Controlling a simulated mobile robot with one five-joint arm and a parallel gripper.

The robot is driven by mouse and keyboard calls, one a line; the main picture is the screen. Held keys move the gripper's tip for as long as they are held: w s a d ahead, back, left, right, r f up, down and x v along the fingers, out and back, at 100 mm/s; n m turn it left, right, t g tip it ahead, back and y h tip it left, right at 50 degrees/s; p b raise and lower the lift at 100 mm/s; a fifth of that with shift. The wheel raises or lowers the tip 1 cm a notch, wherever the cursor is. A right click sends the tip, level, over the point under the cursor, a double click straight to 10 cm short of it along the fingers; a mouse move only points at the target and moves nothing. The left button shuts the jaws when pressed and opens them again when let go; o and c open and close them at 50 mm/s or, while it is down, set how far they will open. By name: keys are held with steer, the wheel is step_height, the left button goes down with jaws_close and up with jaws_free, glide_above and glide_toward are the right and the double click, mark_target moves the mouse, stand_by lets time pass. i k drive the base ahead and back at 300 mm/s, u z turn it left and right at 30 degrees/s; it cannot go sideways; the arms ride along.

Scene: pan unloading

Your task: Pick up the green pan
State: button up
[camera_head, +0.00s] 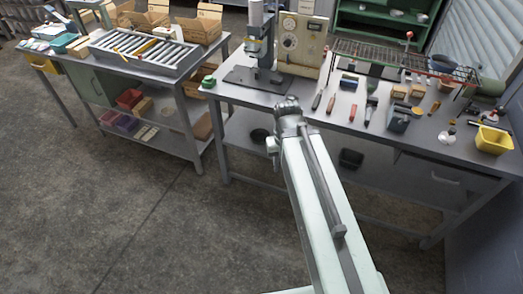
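My arm reaches up from the bottom of the head view, and my gripper (287,104) is at its far end, in front of the right workbench's (240,92) front edge. The gripper is small and dark, and its fingers cannot be made out. I see nothing held in it. No green pan can be made out for certain. A rounded dull-green thing (490,87) lies at the bench's far right end, by the wire rack, partly hidden. A small bright-green object (208,81) sits at the bench's left corner. Both are well apart from my gripper.
A dark press (262,50) and a beige machine (302,45) stand at the bench's back. Hand tools, small boxes and a yellow bin (493,139) cover its right part. A wire rack (400,60) stands behind them. A second bench (80,65) is left. The floor (130,220) is clear.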

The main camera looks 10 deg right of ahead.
mark_target(257, 136)
steer(key=u, duration=0.1)
steer(key=i, duration=0.7)
steer(key=u, duration=0.9)
steer(key=i, duration=1.15)
steer(key=u, duration=0.85)
steer(key=k, duration=0.9)
steer(key=u, duration=0.1)
steer(key=i, duration=0.9)
steer(key=z, duration=0.1)
